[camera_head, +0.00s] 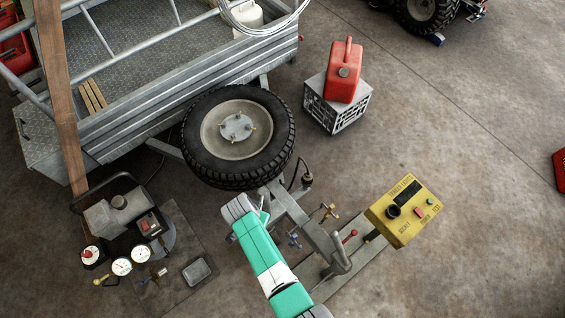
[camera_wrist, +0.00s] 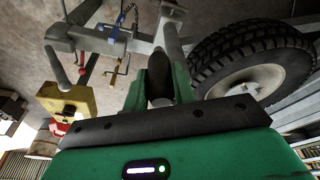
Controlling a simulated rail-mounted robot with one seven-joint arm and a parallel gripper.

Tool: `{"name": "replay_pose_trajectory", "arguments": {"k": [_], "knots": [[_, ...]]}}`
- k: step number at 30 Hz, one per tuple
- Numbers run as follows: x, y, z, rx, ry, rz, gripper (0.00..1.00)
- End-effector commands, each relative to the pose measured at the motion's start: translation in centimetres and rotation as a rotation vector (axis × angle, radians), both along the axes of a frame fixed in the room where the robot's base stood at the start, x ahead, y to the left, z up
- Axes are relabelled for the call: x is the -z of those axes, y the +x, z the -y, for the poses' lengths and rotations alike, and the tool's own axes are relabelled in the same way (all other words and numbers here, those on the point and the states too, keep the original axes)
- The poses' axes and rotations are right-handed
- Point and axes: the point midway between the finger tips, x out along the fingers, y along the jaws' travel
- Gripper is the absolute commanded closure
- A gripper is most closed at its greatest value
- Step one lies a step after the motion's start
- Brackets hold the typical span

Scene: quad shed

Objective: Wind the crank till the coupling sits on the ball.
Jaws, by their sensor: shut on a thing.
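My gripper (camera_wrist: 160,92) is shut on a dark tapered grip (camera_wrist: 160,72), which looks like the crank's handle. In the head view my green and white arm reaches up to the drawbar below the spare wheel, and it hides the crank there. The grey coupling (camera_head: 322,243), with an upright handle (camera_head: 340,250), lies at the front end of the trailer's drawbar (camera_head: 287,203). A small red-tipped lever (camera_head: 349,237) stands beside it. The ball is hidden, so I cannot tell how the coupling sits on it.
The spare wheel (camera_head: 237,136) stands close above my gripper and at right in the wrist view (camera_wrist: 250,60). A yellow control box (camera_head: 403,210) stands right of the coupling. Gauges (camera_head: 122,266) lie at left. A red can (camera_head: 343,75) stands on a crate (camera_head: 336,115).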

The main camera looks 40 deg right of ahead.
Motion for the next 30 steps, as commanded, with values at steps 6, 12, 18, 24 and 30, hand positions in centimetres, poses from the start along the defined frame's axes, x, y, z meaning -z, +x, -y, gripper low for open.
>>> {"name": "replay_pose_trajectory", "arguments": {"k": [6,12,18,24,30], "knots": [[0.0,0.0,0.1,0.001,-0.003,0.003,0.6],[0.1,-0.1,0.1,0.0,-0.001,0.0,0.45],[-0.2,-0.1,0.1,0.0,-0.001,-0.002,0.45],[-2.5,-0.1,0.1,0.0,0.0,-0.001,0.45],[-4.9,-0.1,0.1,0.001,0.0,-0.002,0.45]]}}
